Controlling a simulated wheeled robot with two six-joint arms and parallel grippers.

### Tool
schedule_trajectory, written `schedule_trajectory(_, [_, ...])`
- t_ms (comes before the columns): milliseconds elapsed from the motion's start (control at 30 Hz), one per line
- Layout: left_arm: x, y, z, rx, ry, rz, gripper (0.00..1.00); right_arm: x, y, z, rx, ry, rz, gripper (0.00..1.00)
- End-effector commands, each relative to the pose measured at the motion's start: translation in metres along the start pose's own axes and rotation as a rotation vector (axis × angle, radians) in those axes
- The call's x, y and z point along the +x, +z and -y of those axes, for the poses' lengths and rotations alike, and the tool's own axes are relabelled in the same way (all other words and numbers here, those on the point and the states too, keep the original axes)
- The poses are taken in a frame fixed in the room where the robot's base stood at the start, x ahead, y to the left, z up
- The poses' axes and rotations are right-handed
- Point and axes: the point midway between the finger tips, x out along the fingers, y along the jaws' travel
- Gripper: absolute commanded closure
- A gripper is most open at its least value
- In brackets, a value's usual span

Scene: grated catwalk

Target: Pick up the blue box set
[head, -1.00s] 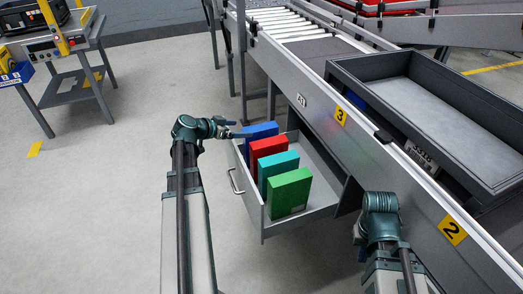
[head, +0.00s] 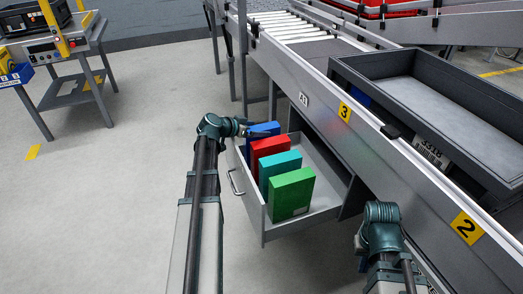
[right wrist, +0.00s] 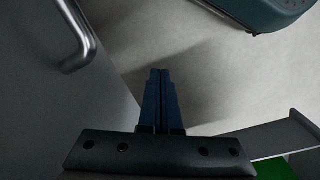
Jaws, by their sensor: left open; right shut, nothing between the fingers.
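The blue box set (head: 270,126) stands upright at the far end of an open grey drawer (head: 318,217), behind a red box (head: 268,149). My left gripper (head: 256,132) is open at the blue box set and overlaps it in the head view. I cannot tell whether it touches or straddles the box. My right gripper is shut and empty in the right wrist view (right wrist: 160,92), pointing down over bare floor. In the head view its fingers are mostly hidden by its own arm, low on the right.
A teal box (head: 280,172) and a green box (head: 291,194) stand nearer in the drawer. The drawer handle (head: 236,181) is on its left face. The conveyor (head: 400,165) with a dark tray (head: 440,105) borders the right. Floor left of the drawer is clear.

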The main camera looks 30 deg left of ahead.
Motion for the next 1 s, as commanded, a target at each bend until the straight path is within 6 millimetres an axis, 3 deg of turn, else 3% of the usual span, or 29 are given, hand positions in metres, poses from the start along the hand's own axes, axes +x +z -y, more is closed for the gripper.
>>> schedule_trajectory(233, [0.0028,-0.0004,-0.0003,0.0,-0.001,0.0,0.02,0.001,-0.0001,0.0002,-0.001,0.0,0.0,1.0])
schedule_trajectory(767, [0.0027,-0.0001,-0.0003,0.0,0.0,0.001,0.97,0.0011,-0.0001,0.0002,-0.001,0.0,0.0,1.0])
schedule_trajectory(1000, [0.0027,0.0,-0.0002,0.001,0.0,0.001,1.0,0.0011,-0.0001,0.0002,-0.001,0.0,0.0,1.0])
